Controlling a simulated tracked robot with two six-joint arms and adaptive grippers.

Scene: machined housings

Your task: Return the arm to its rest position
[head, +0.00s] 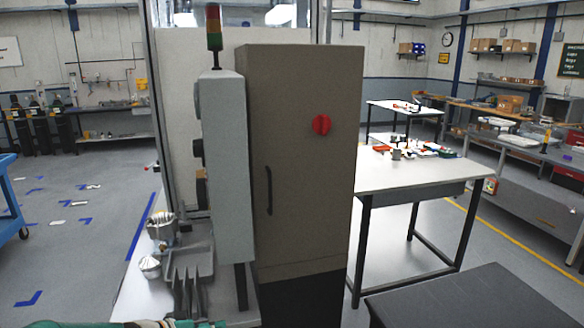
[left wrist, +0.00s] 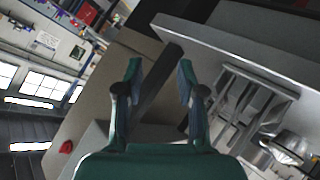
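My left gripper (left wrist: 159,74) shows in the left wrist view with its two teal and dark fingers spread apart and nothing between them. The picture there is strongly tilted. In the head view only a sliver of my teal left arm shows at the bottom left edge; its fingertips cannot be made out. Metal housings (head: 161,228) stand on a pale bench (head: 146,296) at the lower left, beside a grey slotted rack (head: 188,272). A shiny housing (left wrist: 290,148) and the rack (left wrist: 252,100) also show right of the gripper in the left wrist view. My right gripper is in neither view.
A tall brown cabinet (head: 300,150) with a red knob (head: 321,124) stands in the middle. A grey panel (head: 224,150) with a stack light (head: 214,27) is at its left. A white table (head: 415,176) is right of it, and a dark surface (head: 470,300) lies at the lower right.

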